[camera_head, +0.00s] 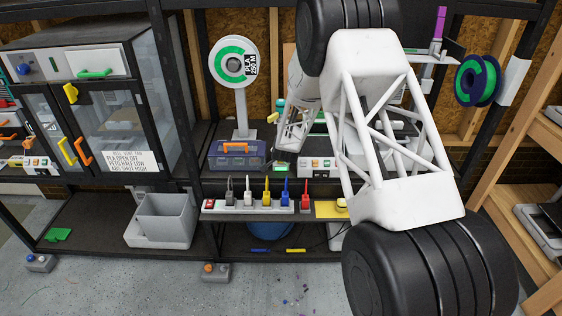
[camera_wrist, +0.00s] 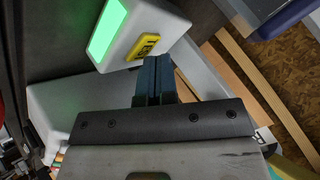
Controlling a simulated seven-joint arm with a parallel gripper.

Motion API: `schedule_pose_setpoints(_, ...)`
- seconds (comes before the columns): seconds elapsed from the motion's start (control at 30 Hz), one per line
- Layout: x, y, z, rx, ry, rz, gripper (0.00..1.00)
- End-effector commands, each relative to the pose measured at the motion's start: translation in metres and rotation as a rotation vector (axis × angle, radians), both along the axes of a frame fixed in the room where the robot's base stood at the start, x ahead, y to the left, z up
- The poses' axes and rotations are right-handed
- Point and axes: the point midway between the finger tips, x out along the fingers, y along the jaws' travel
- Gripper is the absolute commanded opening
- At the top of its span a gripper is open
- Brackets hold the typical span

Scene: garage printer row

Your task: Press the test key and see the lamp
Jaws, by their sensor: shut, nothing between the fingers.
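A pale box (camera_wrist: 168,22) fills the top of the wrist view. On it a long rectangular lamp (camera_wrist: 107,32) glows bright green. Beside the lamp is a yellow piece with a dark label (camera_wrist: 147,45); its lettering is too small to read, and I cannot tell whether it is the test key. My gripper (camera_wrist: 154,62) is shut and empty, its dark blue fingertips just below the yellow piece. I cannot tell whether they touch it or the box. In the head view the green glow (camera_head: 281,168) shows small on the bench, by the end of my arm.
A blue toolbox with an orange handle (camera_head: 240,150) stands left of the lamp. A white switch box (camera_head: 317,166) stands to its right. A row of coloured levers (camera_head: 248,198) runs along the front.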

Motion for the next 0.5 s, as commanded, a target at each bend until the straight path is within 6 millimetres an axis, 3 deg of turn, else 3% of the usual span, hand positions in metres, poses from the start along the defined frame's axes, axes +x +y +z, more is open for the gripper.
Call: schedule_pose_setpoints(0.5,0.000,0.000,0.014,0.001,0.000,-0.001,0.00)
